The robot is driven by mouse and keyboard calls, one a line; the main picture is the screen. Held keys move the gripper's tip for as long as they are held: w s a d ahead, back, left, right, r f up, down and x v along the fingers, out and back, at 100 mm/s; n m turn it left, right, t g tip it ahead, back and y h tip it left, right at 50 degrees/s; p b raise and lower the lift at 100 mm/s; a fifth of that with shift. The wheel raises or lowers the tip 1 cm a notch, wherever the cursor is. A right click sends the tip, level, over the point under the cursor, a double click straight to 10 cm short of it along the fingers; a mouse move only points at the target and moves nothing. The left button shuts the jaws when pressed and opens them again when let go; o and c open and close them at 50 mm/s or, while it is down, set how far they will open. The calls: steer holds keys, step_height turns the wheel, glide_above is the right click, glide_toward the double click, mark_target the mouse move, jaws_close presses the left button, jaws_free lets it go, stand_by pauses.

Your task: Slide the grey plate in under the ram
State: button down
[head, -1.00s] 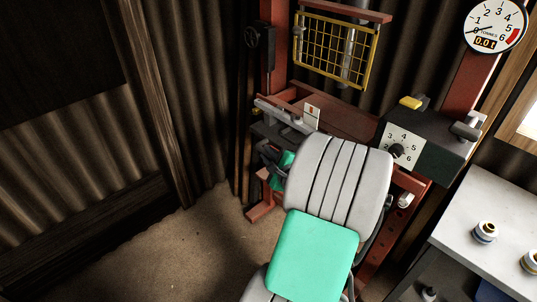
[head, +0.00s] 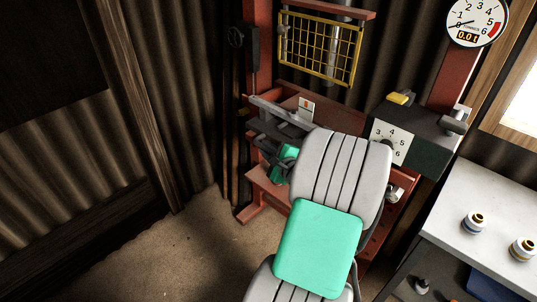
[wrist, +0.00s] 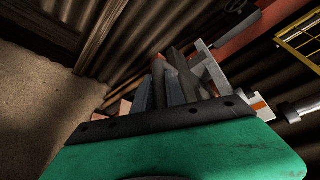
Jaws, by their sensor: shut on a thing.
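In the head view my gripper (head: 270,148) is at the press, below a light grey bar and mostly behind my own arm. It is shut on a dark grey flat piece (head: 274,131), which I take to be the grey plate. Its far side and outline are partly hidden. In the wrist view the jaws (wrist: 168,88) are shut beyond my green housing, and the plate's edges are hard to separate from them. The ram (head: 334,58) is a silver cylinder behind a yellow mesh guard (head: 320,48), up and to the right of the gripper.
The light grey bar (head: 272,107) and a white tag with an orange mark (head: 306,108) lie close to the gripper. Red press posts (head: 257,50) stand around it. A dark control box (head: 425,140) and a white-topped bench (head: 480,190) are at right. Open floor lies at left.

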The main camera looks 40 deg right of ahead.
steer(key=shift+d, duration=0.35)
steer(key=shift+a, duration=0.15)
steer(key=c, duration=1.4)
jaws_free()
steer(key=shift+o, duration=0.2)
steer(key=v, duration=0.7)
steer(key=shift+s+a+r, duration=0.1)
steer(key=shift+s+r, duration=0.05)
steer(key=shift+s, duration=0.2)
